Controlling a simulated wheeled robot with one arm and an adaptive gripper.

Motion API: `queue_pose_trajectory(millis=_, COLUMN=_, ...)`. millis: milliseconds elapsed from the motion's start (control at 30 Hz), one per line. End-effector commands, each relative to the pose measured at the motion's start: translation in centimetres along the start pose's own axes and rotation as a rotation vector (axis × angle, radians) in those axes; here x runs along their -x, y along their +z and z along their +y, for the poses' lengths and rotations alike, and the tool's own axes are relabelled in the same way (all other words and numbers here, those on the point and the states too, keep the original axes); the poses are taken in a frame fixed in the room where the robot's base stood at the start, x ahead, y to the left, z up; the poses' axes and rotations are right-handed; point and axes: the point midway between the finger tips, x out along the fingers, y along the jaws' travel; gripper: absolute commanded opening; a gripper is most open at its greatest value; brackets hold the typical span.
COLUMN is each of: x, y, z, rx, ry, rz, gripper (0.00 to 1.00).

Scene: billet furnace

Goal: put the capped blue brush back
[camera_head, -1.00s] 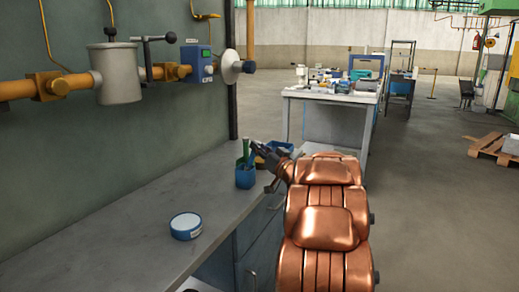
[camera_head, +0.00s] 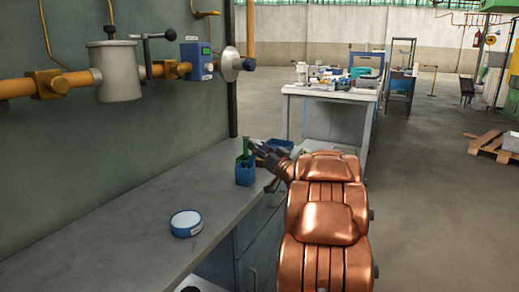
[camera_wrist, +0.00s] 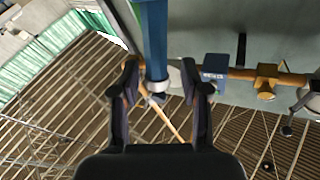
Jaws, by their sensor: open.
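My gripper (camera_head: 259,151) is open at the holder on the bench. In the wrist view its two fingers (camera_wrist: 160,92) stand on either side of a blue shaft with a pale band near its end, which looks like the blue brush (camera_wrist: 154,40). Gaps show between the shaft and both fingers. A small blue cup-like holder (camera_head: 245,174) stands on the bench just left of my gripper, with a green upright item (camera_head: 245,150) in it. The brush cannot be clearly made out in the head view, and its far end leaves the wrist view at the top.
A round blue-rimmed tin (camera_head: 186,223) lies nearer on the bench (camera_head: 120,222). A blue bin (camera_head: 279,145) stands behind my gripper. A yellow pipe with a valve (camera_head: 115,72) runs along the wall above. The bench's near part is mostly clear.

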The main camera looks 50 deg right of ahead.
Motion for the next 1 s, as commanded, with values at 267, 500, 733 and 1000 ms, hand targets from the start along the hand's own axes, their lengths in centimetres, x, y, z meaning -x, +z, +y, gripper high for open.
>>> queue_pose_trajectory(millis=267, x=1.5, y=-1.0, z=-0.1, rx=0.000, ry=0.004, rz=-0.002, gripper=0.46)
queue_pose_trajectory(millis=500, x=5.7, y=-1.0, z=-0.1, rx=-0.003, ry=0.006, rz=-0.001, gripper=0.46)
queue_pose_trajectory(millis=733, x=9.4, y=-1.0, z=-0.2, rx=-0.001, ry=0.003, rz=0.001, gripper=0.46)
queue_pose_trajectory(millis=1000, x=11.6, y=-0.9, z=-0.2, rx=0.001, ry=0.002, rz=-0.001, gripper=0.46)
